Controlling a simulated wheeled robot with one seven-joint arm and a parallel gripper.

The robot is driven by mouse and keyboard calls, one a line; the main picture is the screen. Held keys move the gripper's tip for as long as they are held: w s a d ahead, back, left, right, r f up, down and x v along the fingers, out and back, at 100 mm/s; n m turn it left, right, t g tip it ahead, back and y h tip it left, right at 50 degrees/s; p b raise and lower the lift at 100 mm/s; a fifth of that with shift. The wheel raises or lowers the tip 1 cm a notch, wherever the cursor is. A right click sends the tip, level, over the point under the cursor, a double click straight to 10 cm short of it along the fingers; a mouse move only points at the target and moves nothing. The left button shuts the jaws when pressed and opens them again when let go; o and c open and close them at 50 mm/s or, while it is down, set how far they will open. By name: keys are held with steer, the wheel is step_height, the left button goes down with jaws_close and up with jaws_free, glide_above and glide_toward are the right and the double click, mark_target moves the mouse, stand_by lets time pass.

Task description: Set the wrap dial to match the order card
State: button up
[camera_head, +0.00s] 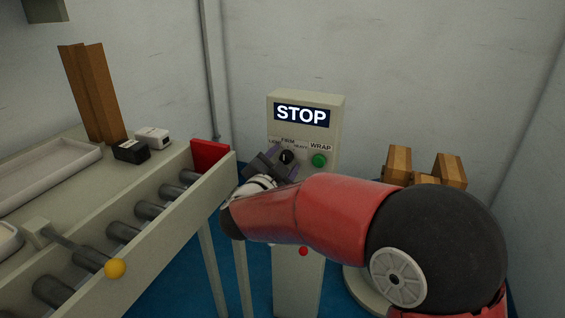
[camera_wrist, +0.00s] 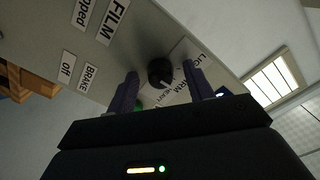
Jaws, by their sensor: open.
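The wrap dial is a round black knob (camera_head: 286,157) on the front of a beige control post (camera_head: 300,230). Labels sit around it; FIRM and HEAVY are partly readable in the head view. In the wrist view the knob (camera_wrist: 160,72) shows between the fingers, with a light pointer mark on it. My gripper (camera_wrist: 160,88) is open, its two dark fingers on either side of the knob. I cannot tell whether they touch it. In the head view my gripper (camera_head: 272,163) is at the post's face, partly hidden by my arm. I cannot make out an order card.
A STOP sign (camera_head: 302,115) tops the post. A green button (camera_head: 319,160) sits right of the dial under a WRAP label. Brown wooden blocks (camera_head: 398,163) stand behind my arm at right.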

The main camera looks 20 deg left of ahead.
steer(key=s+b, duration=0.1)
steer(key=s, duration=0.6)
steer(key=shift+s+a, duration=0.3)
steer(key=shift+s, duration=0.1)
steer(key=d+r+n+g+y, duration=0.3)
steer(key=d+r+n+y, duration=0.35)
steer(key=d, duration=0.35)
steer(key=s+d+f+g+h, duration=0.1)
steer(key=s+d+f+g, duration=0.2)
steer(key=s+d, duration=0.4)
steer(key=s+d+f+n+g+h, duration=0.1)
steer(key=s+d+f+g+h, duration=0.1)
steer(key=s+d+f, duration=0.4)
steer(key=s+d+f+n+g+h, duration=0.1)
steer(key=s+d+f+g+h, duration=0.1)
steer(key=s+d+f+g, duration=0.2)
steer(key=s+d, duration=0.3)
steer(key=d, duration=0.5)
steer(key=shift+s+f, duration=0.2)
steer(key=shift+s, duration=0.15)
